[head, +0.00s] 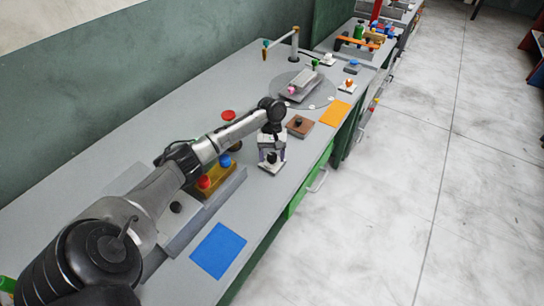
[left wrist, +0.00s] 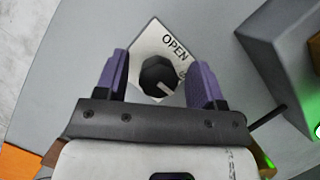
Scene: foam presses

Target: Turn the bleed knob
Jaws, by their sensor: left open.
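The bleed knob is a black knob with a pale pointer line (left wrist: 158,76), on a white plate (left wrist: 150,43) marked OPEN. In the head view the plate (head: 265,167) lies on the grey bench near its front edge, below my left gripper (head: 271,153). My left gripper (left wrist: 158,70) is open, with purple fingers pointing down at the plate. In the left wrist view one finger shows on each side of the knob, with gaps between. I cannot tell whether the fingertips reach down to the knob's height. My right gripper is not in view.
A brown block with a black knob (head: 300,125) stands close by, beyond my gripper. A yellow block with red and blue buttons (head: 218,180) stands to the left. A blue mat (head: 218,250) and an orange mat (head: 335,112) lie flat. A grey housing (left wrist: 277,50) stands beside the plate.

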